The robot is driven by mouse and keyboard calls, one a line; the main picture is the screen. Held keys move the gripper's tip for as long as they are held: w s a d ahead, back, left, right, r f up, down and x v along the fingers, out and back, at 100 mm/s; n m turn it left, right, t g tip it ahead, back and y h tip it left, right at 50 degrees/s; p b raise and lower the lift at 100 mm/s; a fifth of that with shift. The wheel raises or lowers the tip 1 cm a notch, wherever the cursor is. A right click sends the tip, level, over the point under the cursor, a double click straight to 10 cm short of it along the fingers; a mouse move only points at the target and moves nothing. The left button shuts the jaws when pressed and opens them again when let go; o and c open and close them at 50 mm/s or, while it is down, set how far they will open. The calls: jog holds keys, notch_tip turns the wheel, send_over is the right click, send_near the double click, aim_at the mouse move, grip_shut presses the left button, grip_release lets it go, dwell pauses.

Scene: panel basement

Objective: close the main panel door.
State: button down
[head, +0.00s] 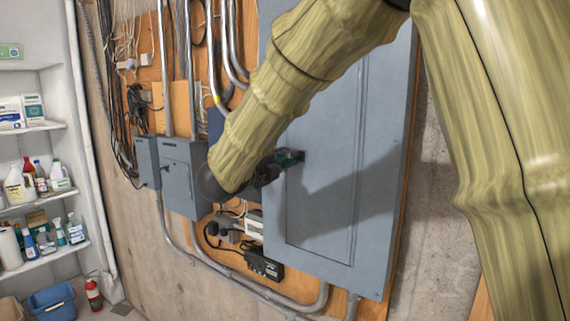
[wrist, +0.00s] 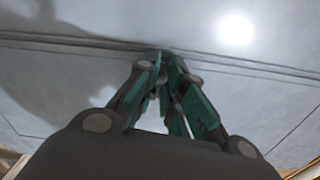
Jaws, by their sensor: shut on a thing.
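The main panel door (head: 330,205) is a grey rectangle set in the large grey main panel (head: 385,150). It looks flush or nearly flush with the panel face; no clear gap shows. My gripper (head: 299,157), dark with green fingers, is at the door's left edge. In the wrist view my gripper (wrist: 166,62) has its fingertips drawn together at a seam line of the door (wrist: 70,80). The fingers are shut on a small part of the door there, which they mostly hide. My arm covers the panel's upper left.
Two smaller grey boxes (head: 185,180) with conduits are left of the panel. Cables and a black power unit (head: 264,264) are below. Shelves (head: 35,200) with bottles, a blue bin (head: 52,302) and a red extinguisher (head: 93,294) stand at the far left.

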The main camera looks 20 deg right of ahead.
jog(key=c, duration=1.5)
grip_release()
jog(key=shift+w+d, duration=0.1)
jog(key=shift+w, duration=0.1)
jog(key=shift+o, duration=0.2)
jog(key=shift+s, duration=0.1)
jog(key=v, duration=1.2)
